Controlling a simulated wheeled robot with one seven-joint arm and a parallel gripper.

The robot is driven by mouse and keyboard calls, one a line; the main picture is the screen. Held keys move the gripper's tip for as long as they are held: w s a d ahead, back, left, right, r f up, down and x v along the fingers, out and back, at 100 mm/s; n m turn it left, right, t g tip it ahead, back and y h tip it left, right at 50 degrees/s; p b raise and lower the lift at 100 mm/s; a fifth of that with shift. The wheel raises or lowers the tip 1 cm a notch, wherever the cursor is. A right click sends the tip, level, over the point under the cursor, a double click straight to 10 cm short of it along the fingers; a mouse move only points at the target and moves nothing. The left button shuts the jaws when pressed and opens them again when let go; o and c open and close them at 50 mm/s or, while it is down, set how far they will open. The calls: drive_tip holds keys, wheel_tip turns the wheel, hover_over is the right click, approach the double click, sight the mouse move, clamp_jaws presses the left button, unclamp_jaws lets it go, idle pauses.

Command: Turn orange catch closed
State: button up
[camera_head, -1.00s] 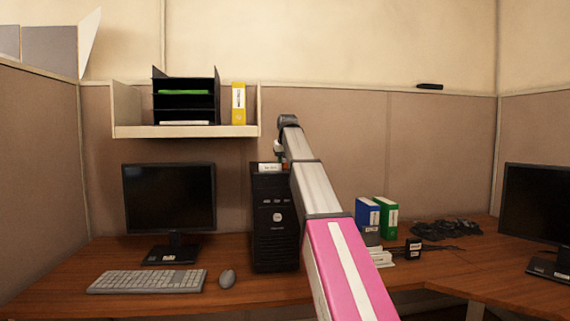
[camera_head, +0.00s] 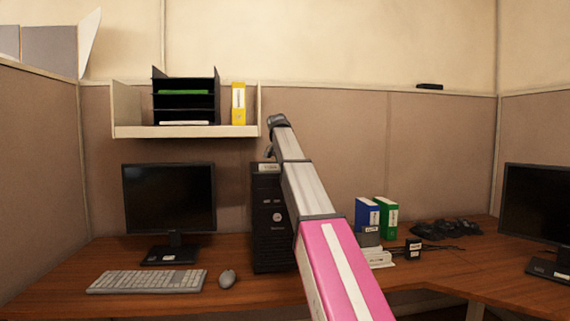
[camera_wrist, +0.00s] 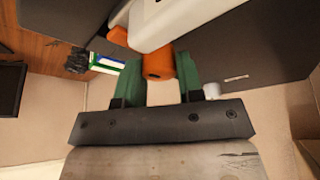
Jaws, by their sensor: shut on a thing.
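The orange catch (camera_wrist: 158,66) shows in the wrist view at the upper middle, against a white rounded part (camera_wrist: 165,20). My gripper (camera_wrist: 159,76) has green fingers on both sides of the catch and is shut on it. In the head view my arm reaches to the top of the black computer tower (camera_head: 272,235). There my gripper and the catch are hidden behind the arm or too small to make out.
A monitor (camera_head: 169,199), a keyboard (camera_head: 146,281) and a mouse (camera_head: 227,278) are left of the tower. Blue (camera_head: 367,213) and green (camera_head: 386,217) binders stand right of it. A shelf (camera_head: 185,131) hangs above on the partition.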

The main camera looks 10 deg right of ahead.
drive_tip(key=shift+s, duration=0.2)
drive_tip(key=o, duration=0.9)
drive_tip(key=shift+a, duration=0.1)
drive_tip(key=shift+r, duration=0.25)
drive_tip(key=v, duration=1)
drive_tip(key=shift+r, duration=0.1)
